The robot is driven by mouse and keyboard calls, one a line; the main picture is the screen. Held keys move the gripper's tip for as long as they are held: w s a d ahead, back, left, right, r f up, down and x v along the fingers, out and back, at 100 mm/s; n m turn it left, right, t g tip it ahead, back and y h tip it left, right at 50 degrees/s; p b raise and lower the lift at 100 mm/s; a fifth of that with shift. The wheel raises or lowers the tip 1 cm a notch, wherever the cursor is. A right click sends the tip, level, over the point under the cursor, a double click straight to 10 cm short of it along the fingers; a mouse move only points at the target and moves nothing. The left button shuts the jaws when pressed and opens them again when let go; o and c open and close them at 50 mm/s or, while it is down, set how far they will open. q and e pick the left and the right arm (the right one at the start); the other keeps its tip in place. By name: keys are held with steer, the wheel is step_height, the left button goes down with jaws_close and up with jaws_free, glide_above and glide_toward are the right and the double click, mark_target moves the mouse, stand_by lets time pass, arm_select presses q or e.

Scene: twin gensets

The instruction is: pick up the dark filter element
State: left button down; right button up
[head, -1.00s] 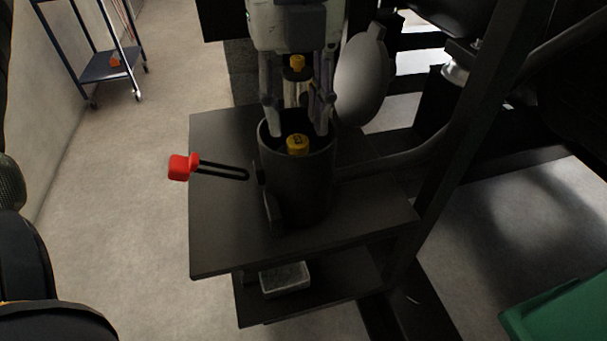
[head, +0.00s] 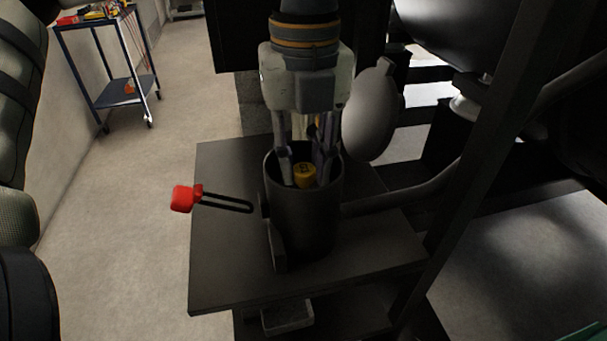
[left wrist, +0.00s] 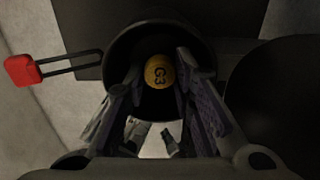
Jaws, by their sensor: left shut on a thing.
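A dark, open-topped canister (head: 312,225) stands upright on a dark shelf (head: 222,265). A yellow round cap (head: 305,172) with a dark mark shows inside its mouth. I take the cap as the top of the dark filter element; the element's body is hidden in the dark canister. My left gripper (head: 305,180) comes down from above, its fingers inside the mouth on either side of the cap, shut on the element. The left wrist view shows the cap (left wrist: 159,71) just beyond the fingers. My right gripper is not in view.
A red-ended handle (head: 184,198) sticks out left of the canister. A grey rounded body (head: 370,115) stands close behind at right, and a dark sloping post (head: 480,150) at right. A blue cart (head: 125,92) is at the back left. Floor is clear at left.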

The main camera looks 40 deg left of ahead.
arm_select(q)
step_height(320, 180, up, 17)
steer(key=p, duration=0.4)
steer(key=shift+r, duration=0.15)
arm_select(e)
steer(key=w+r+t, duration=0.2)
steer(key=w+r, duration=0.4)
